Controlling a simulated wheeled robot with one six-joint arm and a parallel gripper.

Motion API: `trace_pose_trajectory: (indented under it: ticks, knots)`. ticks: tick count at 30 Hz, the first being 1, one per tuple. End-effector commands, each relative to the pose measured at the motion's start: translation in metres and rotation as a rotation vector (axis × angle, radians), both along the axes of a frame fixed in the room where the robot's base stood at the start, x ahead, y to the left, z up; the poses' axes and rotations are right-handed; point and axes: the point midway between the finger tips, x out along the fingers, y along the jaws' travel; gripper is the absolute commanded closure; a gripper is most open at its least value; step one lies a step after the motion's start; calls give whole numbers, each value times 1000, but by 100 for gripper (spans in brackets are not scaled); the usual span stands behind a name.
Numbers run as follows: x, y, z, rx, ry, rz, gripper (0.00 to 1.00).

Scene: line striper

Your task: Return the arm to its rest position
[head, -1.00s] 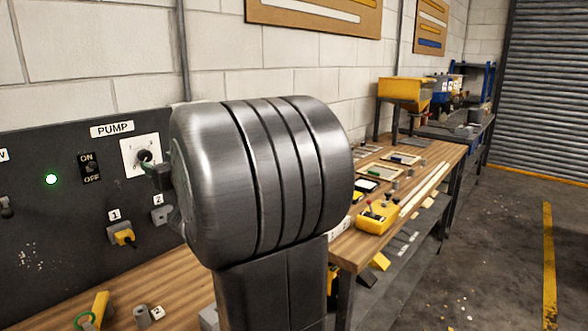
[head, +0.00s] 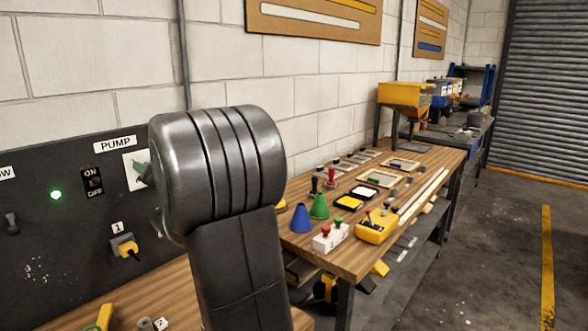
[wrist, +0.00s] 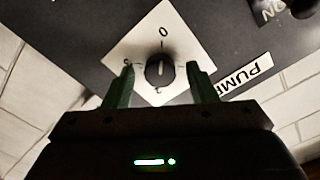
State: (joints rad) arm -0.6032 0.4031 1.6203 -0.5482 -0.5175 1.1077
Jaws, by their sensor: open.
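My gripper (wrist: 160,80) is open and empty in the wrist view. Its two green fingers stand apart on either side of a black rotary knob (wrist: 160,70) on a white plate. From this view I cannot tell how far the fingertips are from the knob. In the head view my grey arm covers part of the dark pump panel (head: 60,225), and only a little green of my gripper shows over the white plate (head: 131,178). The knob itself is hidden there.
The panel also carries an ON/OFF switch (head: 92,182), a lit green lamp (head: 56,195) and a yellow plug (head: 128,248). Right of my arm, a wooden bench (head: 345,262) holds blue and green cones, a yellow control box (head: 377,226) and trays. The floor at right is open.

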Motion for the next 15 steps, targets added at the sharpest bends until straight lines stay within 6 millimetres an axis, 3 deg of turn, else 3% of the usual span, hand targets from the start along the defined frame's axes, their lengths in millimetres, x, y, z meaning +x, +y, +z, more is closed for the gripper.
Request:
trace_pose_trajectory:
  ticks: [15]
  knots:
    - [0, 0, 3, 322, 380, 0, 48]
